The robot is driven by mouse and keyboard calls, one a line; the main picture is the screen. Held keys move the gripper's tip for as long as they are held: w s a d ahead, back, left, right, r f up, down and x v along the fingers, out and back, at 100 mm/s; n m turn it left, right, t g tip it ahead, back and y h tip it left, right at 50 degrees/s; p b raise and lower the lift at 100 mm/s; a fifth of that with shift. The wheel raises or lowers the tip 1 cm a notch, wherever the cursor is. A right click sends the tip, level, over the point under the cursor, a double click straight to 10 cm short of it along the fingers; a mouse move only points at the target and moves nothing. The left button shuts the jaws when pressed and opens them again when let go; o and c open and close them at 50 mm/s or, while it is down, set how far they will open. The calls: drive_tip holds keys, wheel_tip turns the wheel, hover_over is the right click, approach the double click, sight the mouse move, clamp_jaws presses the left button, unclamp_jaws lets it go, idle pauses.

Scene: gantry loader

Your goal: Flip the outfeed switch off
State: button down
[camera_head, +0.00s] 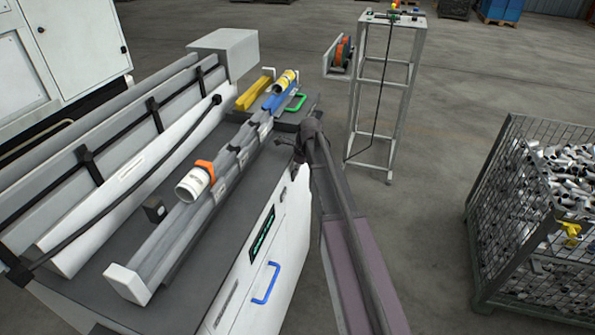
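My gripper (299,155) is a small dark shape at the far end of my arm, over the right edge of the grey machine bed. It is too small and dark to tell whether its fingers are open or shut. No switch is clearly marked as the outfeed switch. A small black box (154,209) sits on the bed left of the rail, well to the left of my gripper. A small red and yellow part (395,6) is on top of the metal stand at the back. I cannot tell whether either is the switch, nor any switch position.
A green handle (295,102) is beyond my gripper. A mesh crate (489,205) stands right; floor between is clear.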

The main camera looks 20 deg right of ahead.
drive_tip(key=shift+r+p, duration=0.45)
drive_tip(key=shift+r, duration=0.15)
drive_tip(key=shift+d, duration=0.1)
drive_tip(key=s+d+p+v, duration=0.1)
drive_tip(key=p+v, duration=0.9)
drive_tip(key=v, duration=0.1)
drive_tip(key=shift+s+d, duration=0.2)
drive_tip(key=shift+d, duration=0.2)
idle(0.5)
drive_tip(key=shift+f, duration=0.15)
idle(0.4)
